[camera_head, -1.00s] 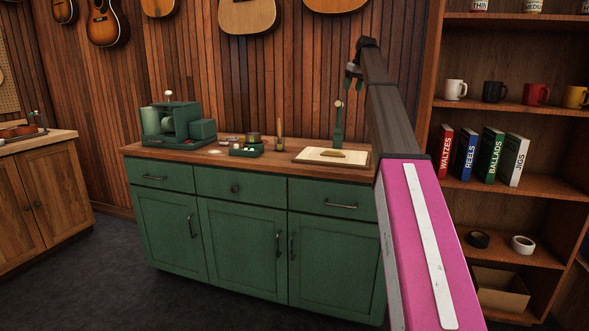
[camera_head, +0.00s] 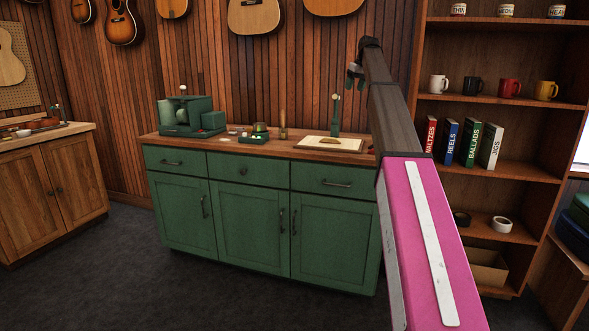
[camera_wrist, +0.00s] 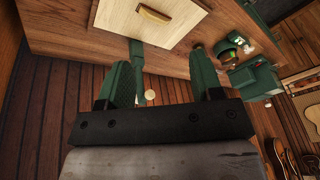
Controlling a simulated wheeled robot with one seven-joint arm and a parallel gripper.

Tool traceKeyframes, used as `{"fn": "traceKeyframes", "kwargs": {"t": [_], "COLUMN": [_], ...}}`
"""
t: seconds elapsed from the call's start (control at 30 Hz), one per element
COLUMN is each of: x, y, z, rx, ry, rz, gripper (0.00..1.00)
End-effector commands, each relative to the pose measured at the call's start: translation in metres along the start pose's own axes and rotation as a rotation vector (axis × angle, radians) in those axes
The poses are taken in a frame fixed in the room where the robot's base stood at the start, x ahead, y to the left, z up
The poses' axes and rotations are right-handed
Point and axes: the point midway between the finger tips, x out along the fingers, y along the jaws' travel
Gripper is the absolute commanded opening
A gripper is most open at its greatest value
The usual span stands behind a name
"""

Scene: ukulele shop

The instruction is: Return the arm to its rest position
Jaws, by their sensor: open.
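My arm, with a pink and white link, reaches forward and up on the right side of the head view. My gripper (camera_head: 354,76) is at its far end, raised above the right part of the green cabinet's wooden top (camera_head: 345,150). In the wrist view my gripper (camera_wrist: 164,84) shows two green fingers spread apart with nothing between them. A pale board with a small brown piece (camera_wrist: 152,14) on it lies on the top beyond the fingers. A slim green stand with a round pale knob (camera_head: 336,114) stands behind the board.
A green machine (camera_head: 186,116) and a small green tray (camera_head: 256,136) stand on the cabinet top. A wooden shelf unit with mugs (camera_head: 509,87) and books (camera_head: 468,143) stands close right of my arm. Guitars (camera_head: 254,14) hang on the wall. Dark floor (camera_head: 180,270) is clear in front.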

Motion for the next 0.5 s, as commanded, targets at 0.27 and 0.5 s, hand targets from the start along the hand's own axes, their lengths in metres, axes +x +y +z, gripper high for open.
{"fn": "traceKeyframes", "kwargs": {"t": [0.27, 0.5], "x": [0.045, 0.106], "y": [-0.005, -0.012], "z": [0.022, 0.055], "rx": [0.028, 0.067], "ry": [-0.013, -0.032], "rz": [0.003, 0.009], "gripper": [0.6, 0.6]}}
